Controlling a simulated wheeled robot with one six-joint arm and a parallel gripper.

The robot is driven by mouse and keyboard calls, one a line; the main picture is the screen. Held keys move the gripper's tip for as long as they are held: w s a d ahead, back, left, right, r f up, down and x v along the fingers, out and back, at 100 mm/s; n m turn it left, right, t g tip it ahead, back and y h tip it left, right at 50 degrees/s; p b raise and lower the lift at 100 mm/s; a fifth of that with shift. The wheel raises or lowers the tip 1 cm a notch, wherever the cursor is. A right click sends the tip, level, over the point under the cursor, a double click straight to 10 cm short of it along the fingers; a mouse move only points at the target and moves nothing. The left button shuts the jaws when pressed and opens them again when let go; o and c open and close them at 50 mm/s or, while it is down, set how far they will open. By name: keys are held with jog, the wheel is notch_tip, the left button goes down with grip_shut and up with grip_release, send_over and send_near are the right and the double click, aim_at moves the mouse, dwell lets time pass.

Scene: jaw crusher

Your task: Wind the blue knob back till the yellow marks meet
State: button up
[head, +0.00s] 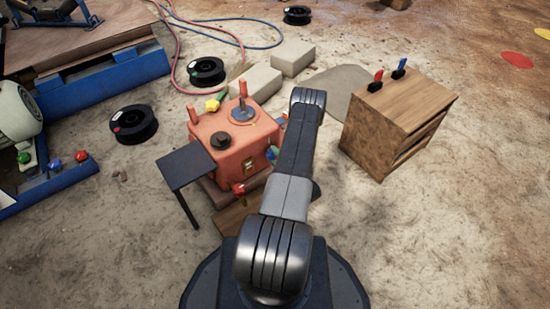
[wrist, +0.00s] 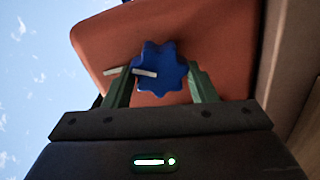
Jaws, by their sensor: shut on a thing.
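The blue knob (wrist: 165,72), with a lobed rim, sits on the orange-red face of the machine box (wrist: 110,35) in the wrist view. My gripper (wrist: 160,85) has its two green fingers on either side of the knob and is shut on it. A pale mark (wrist: 145,73) lies on the knob's left part. A second pale mark (wrist: 114,71) lies on the box just left of it. Their ends are close, but they tilt at slightly different angles. In the head view the box (head: 202,157) stands left of my arm, which hides my gripper.
The box carries red levers, a yellow knob (head: 212,105) and a black knob (head: 220,140). A dark small table (head: 186,166) stands at its left front. A wooden cabinet (head: 365,135) stands to the right, and grey blocks (head: 262,82) lie behind. Open sandy floor lies at the right front.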

jog(key=n, duration=0.5)
jog(key=shift+f+b, duration=0.15)
jog(key=shift+b, duration=0.15)
jog(key=shift+n, duration=0.3)
jog(key=o, duration=1)
